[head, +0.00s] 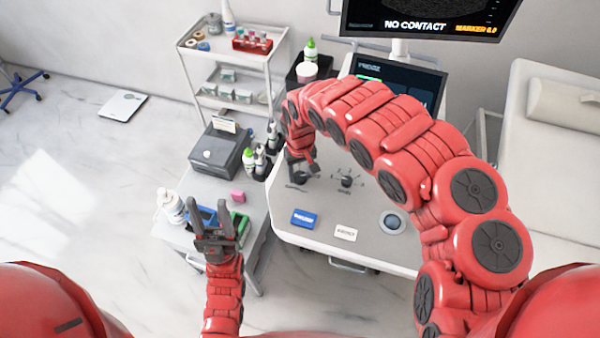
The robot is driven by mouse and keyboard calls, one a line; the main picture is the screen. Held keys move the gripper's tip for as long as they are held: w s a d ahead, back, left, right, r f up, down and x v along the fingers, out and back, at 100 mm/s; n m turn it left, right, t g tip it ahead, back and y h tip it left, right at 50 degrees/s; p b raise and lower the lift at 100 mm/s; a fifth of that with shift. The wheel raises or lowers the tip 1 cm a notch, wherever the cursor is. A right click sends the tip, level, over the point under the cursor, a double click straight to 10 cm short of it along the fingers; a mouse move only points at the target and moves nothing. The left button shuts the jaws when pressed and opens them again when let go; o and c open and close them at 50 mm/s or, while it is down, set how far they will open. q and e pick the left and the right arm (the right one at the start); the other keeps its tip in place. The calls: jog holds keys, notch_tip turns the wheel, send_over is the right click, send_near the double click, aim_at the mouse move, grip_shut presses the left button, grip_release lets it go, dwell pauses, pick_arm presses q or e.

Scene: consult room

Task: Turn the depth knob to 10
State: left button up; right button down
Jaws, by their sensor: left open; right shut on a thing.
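My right gripper (300,172) reaches down to the left part of the grey console panel (325,213). It is shut on the depth knob, which the fingers mostly hide; its pointer and scale cannot be read. A second dark knob (346,182) with a printed scale stands just to the right, free of the gripper. The upper monitor (425,15) reads "NO CONTACT" and "MARKER 6.0". My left gripper (219,205) is open and empty, fingers up, over the side table left of the console.
A blue button (304,219), a white button (345,234) and a round control (393,222) lie on the front of the panel. The side table (190,240) holds bottles, small trays and a grey box (220,150). A shelf cart (240,110) stands behind; a couch (560,170) is right.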

aim_at(300, 175)
dwell(0.4)
jog(key=shift+c, duration=1.4)
grip_release()
jog(key=shift+r, duration=0.3)
notch_tip(300, 175, up, 17)
jog(key=p, duration=0.6)
jog(key=shift+f, duration=0.15)
